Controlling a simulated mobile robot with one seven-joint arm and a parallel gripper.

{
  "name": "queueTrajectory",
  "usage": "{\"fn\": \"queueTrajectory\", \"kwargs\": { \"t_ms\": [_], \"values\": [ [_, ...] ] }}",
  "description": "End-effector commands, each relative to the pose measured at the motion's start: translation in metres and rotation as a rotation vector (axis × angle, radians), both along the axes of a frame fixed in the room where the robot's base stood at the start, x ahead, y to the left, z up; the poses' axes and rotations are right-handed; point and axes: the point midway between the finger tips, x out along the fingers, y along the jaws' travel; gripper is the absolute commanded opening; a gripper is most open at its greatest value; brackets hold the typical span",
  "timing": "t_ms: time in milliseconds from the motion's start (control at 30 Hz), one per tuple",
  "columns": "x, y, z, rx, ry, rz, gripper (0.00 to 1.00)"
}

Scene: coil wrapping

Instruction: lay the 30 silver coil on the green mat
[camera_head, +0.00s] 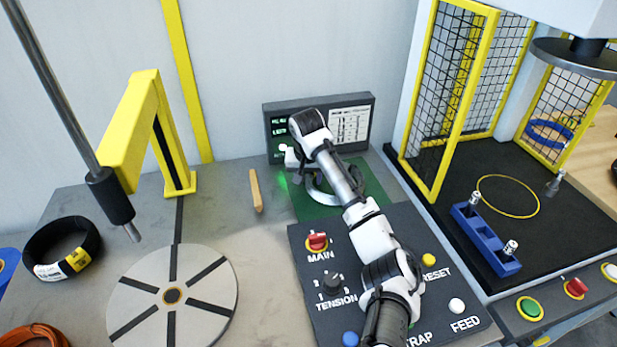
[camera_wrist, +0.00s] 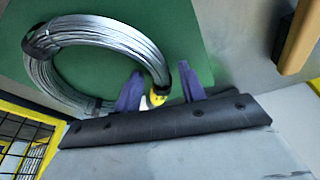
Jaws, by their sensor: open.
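The silver coil (camera_wrist: 95,35) lies on the green mat (camera_wrist: 190,25), with dark ties around its wire and a small yellow tag near my fingers. No number can be read on it. My gripper (camera_wrist: 161,90) is open, its two purple fingers on either side of the coil's near right part; I cannot tell whether they touch it. In the head view part of the coil (camera_head: 316,191) shows on the mat (camera_head: 378,197) beneath my arm, which hides the rest of it and my fingertips.
A dark display panel (camera_head: 352,120) stands behind the mat. A wooden-coloured bar (camera_head: 256,190) lies left of it, and a control panel (camera_head: 305,262) is in front. A turntable (camera_head: 150,308), yellow post (camera_head: 128,125) and black coil (camera_head: 62,250) are at left; a fenced cell (camera_head: 445,110) is at right.

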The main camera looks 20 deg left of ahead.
Motion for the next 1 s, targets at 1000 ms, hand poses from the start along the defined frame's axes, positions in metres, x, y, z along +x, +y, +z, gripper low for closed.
{"fn": "queueTrajectory", "kwargs": {
  "t_ms": [1000],
  "values": [
    [-0.031, -0.008, 0.116, 0.000, 0.000, 0.000, 0.41]
  ]
}}
